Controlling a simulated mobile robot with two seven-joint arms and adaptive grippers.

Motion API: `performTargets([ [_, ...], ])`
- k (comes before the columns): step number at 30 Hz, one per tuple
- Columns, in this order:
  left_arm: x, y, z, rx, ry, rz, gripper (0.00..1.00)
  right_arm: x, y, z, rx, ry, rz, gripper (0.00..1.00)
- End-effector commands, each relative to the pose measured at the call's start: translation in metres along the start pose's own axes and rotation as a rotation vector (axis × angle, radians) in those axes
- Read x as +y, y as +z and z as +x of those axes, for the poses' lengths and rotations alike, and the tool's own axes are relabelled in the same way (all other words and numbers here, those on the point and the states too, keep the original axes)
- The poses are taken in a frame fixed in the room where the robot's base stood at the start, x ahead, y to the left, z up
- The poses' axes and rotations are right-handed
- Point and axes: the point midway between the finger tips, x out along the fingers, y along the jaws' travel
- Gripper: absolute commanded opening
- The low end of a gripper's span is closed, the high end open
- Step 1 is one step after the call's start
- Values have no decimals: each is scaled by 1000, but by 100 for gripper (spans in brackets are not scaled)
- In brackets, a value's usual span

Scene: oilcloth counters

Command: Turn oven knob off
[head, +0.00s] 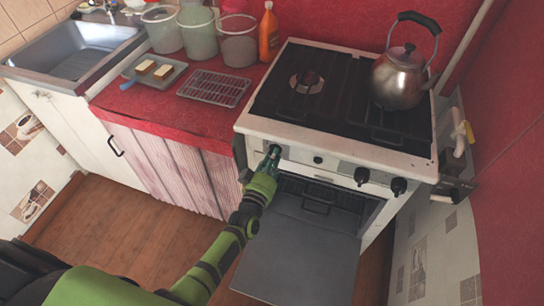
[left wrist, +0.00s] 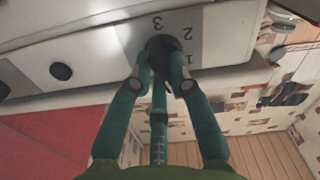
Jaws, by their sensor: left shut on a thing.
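The oven knob (left wrist: 163,45) is dark and round, on the pale front panel, with the numbers 1, 2 and 3 printed around it in the left wrist view. My left gripper (head: 272,156) is at the left end of the stove's front panel, with the knob hidden behind it in the head view. In the left wrist view its green fingers (left wrist: 160,72) are on either side of the knob, shut on it. The white stove (head: 300,137) has its oven door (head: 300,245) hanging open below the panel. My right gripper is not in view.
More black knobs (head: 380,181) are on the right of the panel. A metal kettle (head: 400,80) stands on the hob. The red counter (head: 150,110) at left holds a rack (head: 214,88), buckets (head: 238,45) and an orange bottle (head: 269,35). A pipe valve (head: 462,135) is at right.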

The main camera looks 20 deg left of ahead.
Motion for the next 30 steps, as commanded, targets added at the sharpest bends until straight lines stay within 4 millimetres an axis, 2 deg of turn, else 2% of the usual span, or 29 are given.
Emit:
performTargets([
  [12,0,1,0,1,0,249,0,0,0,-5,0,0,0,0],
  [30,0,1,0,2,0,313,0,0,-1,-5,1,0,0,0],
])
